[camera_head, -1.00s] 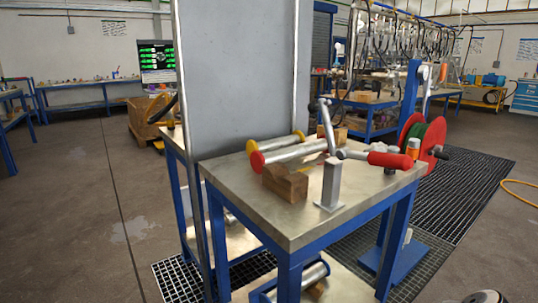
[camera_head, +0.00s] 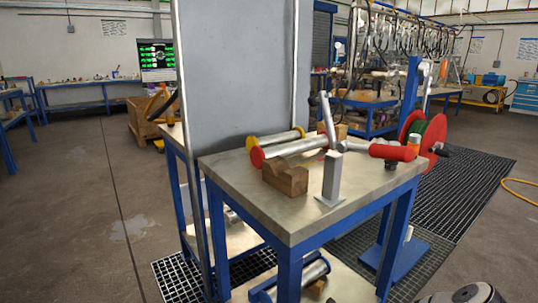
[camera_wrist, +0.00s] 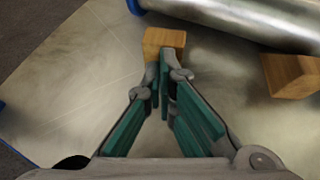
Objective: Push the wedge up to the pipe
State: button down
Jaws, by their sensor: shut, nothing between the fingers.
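In the wrist view, the wedge (camera_wrist: 164,39) is a small light-brown wooden block on a pale metal surface. My gripper (camera_wrist: 163,62) is shut and empty, with its fingertips at the near side of the wedge, seemingly touching it. The pipe (camera_wrist: 240,22) is a grey metal cylinder across the top, with a blue end (camera_wrist: 136,5) at the left. A narrow gap seems to show between wedge and pipe. In the head view, a blue-ended pipe (camera_head: 303,277) lies on the table's lower shelf; my gripper is not seen there.
A second wooden block (camera_wrist: 289,75) lies to the right of my fingers, below the pipe. Above the shelf is a metal tabletop (camera_head: 235,187) on blue legs, bearing a notched wooden block (camera_head: 285,178), a grey post (camera_head: 331,177) and a red-ended pipe (camera_head: 295,150). The shelf surface left of the wedge is clear.

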jog(key=shift+w+a+b, duration=0.5)
jog(key=shift+w+b, duration=0.1)
jog(key=shift+w, duration=0.1)
jog(key=shift+w+a+b, duration=0.5)
jog(key=shift+w+b, duration=0.05)
jog(key=shift+w, duration=0.1)
jog(key=shift+s+d, duration=0.1)
dwell(0.5)
jog(key=shift+s+d+p, duration=0.35)
jog(key=shift+s+p, duration=0.1)
jog(key=shift+s+d+p, duration=0.6)
jog(key=shift+s+d, duration=0.25)
jog(key=shift+s, duration=0.3)
jog(key=shift+s+d+p, duration=0.6)
jog(key=shift+s+d, duration=0.2)
jog(key=shift+s, duration=0.35)
